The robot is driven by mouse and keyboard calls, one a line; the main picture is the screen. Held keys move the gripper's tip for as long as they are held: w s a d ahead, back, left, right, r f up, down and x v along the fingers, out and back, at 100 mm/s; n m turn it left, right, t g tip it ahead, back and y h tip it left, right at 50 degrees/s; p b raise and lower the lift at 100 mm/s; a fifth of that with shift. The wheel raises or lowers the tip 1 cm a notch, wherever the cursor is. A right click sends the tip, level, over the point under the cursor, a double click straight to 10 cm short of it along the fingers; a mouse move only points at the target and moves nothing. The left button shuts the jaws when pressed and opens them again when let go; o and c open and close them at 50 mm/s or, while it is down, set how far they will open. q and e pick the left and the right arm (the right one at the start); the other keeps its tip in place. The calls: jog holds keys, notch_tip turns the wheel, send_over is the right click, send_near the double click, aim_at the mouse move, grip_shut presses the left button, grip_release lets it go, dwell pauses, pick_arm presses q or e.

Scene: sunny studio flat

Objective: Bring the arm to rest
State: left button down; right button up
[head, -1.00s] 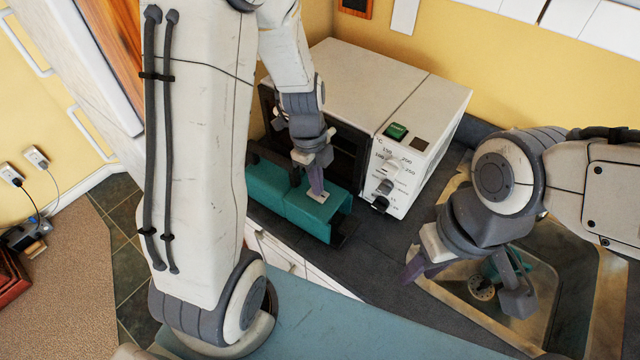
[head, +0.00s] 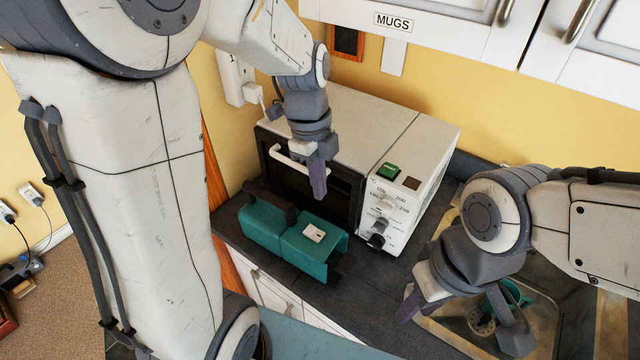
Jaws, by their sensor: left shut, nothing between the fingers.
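My left arm comes in from the left, and its gripper (head: 318,188) is shut and empty. It hangs in front of the white oven (head: 330,110), above the teal toolbox-like case (head: 268,228) on the dark counter. My right gripper (head: 455,312) is at the right, over the edge of the sink.
The oven's door handle (head: 292,162) is close beside my left gripper. A metal sink (head: 545,312) holding a teal item lies under my right arm. White cupboards (head: 450,30), one labelled MUGS, hang above. Some dark counter (head: 345,312) in front is clear.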

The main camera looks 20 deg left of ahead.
pick_arm(q)
jog(key=shift+r, duration=0.35)
jog(key=s+d+f+n+b, duration=0.2)
jog(key=s+d+n, duration=0.3)
jog(key=s, duration=0.3)
jog(key=s+d+f+n+b, duration=0.3)
jog(key=s+d+n, duration=0.3)
jog(key=s+n, duration=0.2)
jog(key=shift+s+d+f, duration=0.2)
jog(key=shift+s+f, duration=0.2)
jog(key=shift+s, duration=0.05)
